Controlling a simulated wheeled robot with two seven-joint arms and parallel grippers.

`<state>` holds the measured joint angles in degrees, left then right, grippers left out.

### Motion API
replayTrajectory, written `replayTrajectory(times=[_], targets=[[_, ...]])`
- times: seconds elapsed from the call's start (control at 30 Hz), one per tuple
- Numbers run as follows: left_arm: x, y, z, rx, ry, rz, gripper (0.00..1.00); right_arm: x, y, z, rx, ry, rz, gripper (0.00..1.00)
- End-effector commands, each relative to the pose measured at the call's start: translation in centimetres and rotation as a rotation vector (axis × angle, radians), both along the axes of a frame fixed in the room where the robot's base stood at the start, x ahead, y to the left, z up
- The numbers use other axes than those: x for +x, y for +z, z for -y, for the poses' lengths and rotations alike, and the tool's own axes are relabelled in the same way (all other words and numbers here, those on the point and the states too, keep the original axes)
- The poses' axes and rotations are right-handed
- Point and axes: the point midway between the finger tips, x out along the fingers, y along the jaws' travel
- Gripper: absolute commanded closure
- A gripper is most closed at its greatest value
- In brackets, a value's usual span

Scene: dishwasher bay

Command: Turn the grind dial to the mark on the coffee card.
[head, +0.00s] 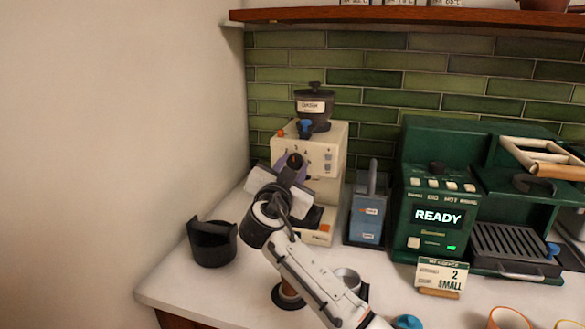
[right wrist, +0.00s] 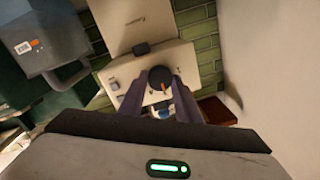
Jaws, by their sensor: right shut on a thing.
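The cream coffee grinder (head: 322,150) stands against the tiled wall, with a dark hopper on top. Its dark round grind dial (right wrist: 158,74) has an orange pointer and sits between my right gripper's fingers in the right wrist view. My right gripper (head: 294,163) is shut on the dial at the grinder's front and hides part of that face. The numbers round the dial are too small or covered to read fully. My left gripper is not in view.
The green coffee machine (head: 428,190) at the right shows "READY". A blue-grey container (head: 367,215) stands between it and the grinder. A black open bin (head: 212,245) is left of my right arm. A metal cup (head: 346,279) and orange-rimmed cups are near the front.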

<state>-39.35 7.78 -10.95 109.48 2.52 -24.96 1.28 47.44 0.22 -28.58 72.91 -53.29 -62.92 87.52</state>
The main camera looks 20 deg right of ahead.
Motion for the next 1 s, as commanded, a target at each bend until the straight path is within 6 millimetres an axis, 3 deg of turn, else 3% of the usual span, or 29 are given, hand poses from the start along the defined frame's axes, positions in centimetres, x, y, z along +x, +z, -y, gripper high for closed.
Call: replayTrajectory(times=[0.4,1.0], targets=[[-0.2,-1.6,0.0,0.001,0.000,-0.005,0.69,0.0,-0.1,-0.1,-0.213,0.002,-0.147,0.92],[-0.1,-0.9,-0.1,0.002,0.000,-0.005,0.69,0.0,0.1,-0.2,-0.567,0.002,-0.387,0.92]])
